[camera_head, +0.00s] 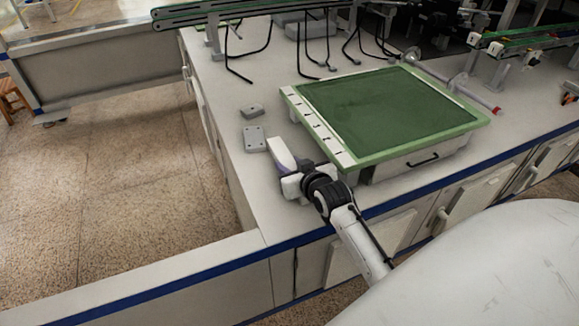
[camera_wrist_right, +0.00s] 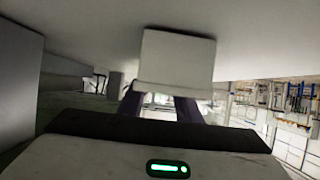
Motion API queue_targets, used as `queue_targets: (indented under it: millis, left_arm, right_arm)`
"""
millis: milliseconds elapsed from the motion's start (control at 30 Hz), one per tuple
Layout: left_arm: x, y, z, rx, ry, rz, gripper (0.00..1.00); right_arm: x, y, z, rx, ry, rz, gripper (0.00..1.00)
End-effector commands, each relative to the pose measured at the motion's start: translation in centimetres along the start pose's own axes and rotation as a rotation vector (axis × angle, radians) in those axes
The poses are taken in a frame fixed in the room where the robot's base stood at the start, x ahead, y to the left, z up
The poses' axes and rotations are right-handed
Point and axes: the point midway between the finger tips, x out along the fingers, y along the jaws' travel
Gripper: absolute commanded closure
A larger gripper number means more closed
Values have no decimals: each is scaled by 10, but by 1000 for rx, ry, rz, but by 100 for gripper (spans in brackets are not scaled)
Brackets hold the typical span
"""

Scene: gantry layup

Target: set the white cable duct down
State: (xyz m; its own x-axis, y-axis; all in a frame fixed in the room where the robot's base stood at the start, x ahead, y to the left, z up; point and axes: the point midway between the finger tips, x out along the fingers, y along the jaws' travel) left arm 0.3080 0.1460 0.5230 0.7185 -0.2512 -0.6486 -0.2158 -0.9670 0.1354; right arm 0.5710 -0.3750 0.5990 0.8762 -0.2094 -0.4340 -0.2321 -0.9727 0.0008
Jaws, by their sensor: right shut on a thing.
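The white cable duct (camera_head: 279,151) is a short pale block at the front left of the bench, just left of the green-topped board. In the right wrist view the duct (camera_wrist_right: 176,60) stands out between the dark fingers, before a broad pale surface. My right gripper (camera_head: 288,168) is shut on the duct, low over the bench top; it also shows in the right wrist view (camera_wrist_right: 160,106). I cannot tell whether the duct touches the bench. The fingers and the gripper body hide its near end. My left gripper is not in view.
The green board (camera_head: 392,108) on its drawered base lies close to the right of my gripper. A grey plate (camera_head: 254,139) and a small grey block (camera_head: 252,110) lie behind left. The pale bench top (camera_head: 225,78) has free room on the left. Black cables hang at the back.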

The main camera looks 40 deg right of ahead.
Motion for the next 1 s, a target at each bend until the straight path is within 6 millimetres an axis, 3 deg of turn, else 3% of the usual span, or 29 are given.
queue_targets:
  millis: [200,233,333,700,1000]
  left_arm:
    - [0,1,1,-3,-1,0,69]
    - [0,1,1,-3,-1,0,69]
    - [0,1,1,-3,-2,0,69]
    - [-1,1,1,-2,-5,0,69]
    - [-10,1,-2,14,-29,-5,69]
  right_arm:
    - [2,0,3,0,0,0,93]
    - [1,0,3,0,-1,0,64]
    - [1,0,3,0,-1,0,50]
    - [-3,0,-1,0,-1,0,50]
    - [-62,0,-2,0,-3,0,50]
